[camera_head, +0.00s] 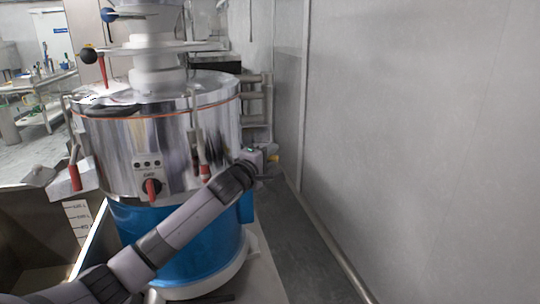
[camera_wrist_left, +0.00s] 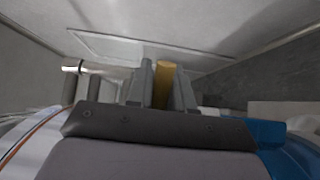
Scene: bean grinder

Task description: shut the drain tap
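The drain tap shows as a yellow handle (camera_head: 273,158) at the right side of the steel grinder drum (camera_head: 115,150) in the head view. My left arm reaches across the front of the drum, and my left gripper (camera_head: 262,155) is at the tap. In the left wrist view the yellow handle (camera_wrist_left: 163,85) stands between the two fingers of my left gripper (camera_wrist_left: 163,80). The fingers look parted around it, with narrow gaps; contact is not clear. The tap's body is mostly hidden by the gripper. My right gripper is not in view.
The drum stands on a blue base (camera_head: 215,250) and carries red-handled clamps and a red knob (camera_head: 152,188). A grey wall (camera_head: 410,130) runs along the right, with a narrow strip of floor beside it. Pipes (camera_head: 255,95) stand behind the drum.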

